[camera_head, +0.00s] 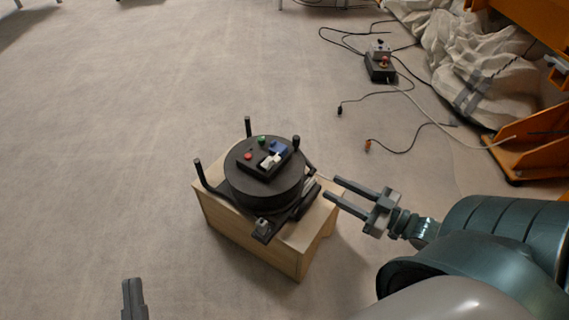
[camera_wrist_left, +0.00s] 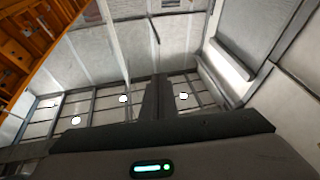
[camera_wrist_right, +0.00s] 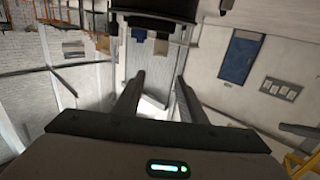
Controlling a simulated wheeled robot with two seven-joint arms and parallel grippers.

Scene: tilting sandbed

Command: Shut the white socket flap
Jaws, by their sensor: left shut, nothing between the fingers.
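The white socket flap (camera_head: 270,161) is on a small black panel on top of a black round device (camera_head: 262,190). It looks raised at one end, but it is too small to tell its angle. A blue flap or socket (camera_head: 279,147) is beside it. My right gripper (camera_head: 331,188) is open and empty, just right of the device and apart from the flap; its spread fingers also show in the right wrist view (camera_wrist_right: 159,76). My left gripper (camera_head: 132,282) is shut and empty at the bottom left, far from the device; its closed fingers show in the left wrist view (camera_wrist_left: 161,80).
The device stands on a wooden box (camera_head: 245,232), with upright black posts (camera_head: 202,175) around it. The panel also has a red button (camera_head: 248,156) and a green button (camera_head: 262,139). Cables and a control box (camera_head: 380,66) lie on the floor behind right. The left floor is clear.

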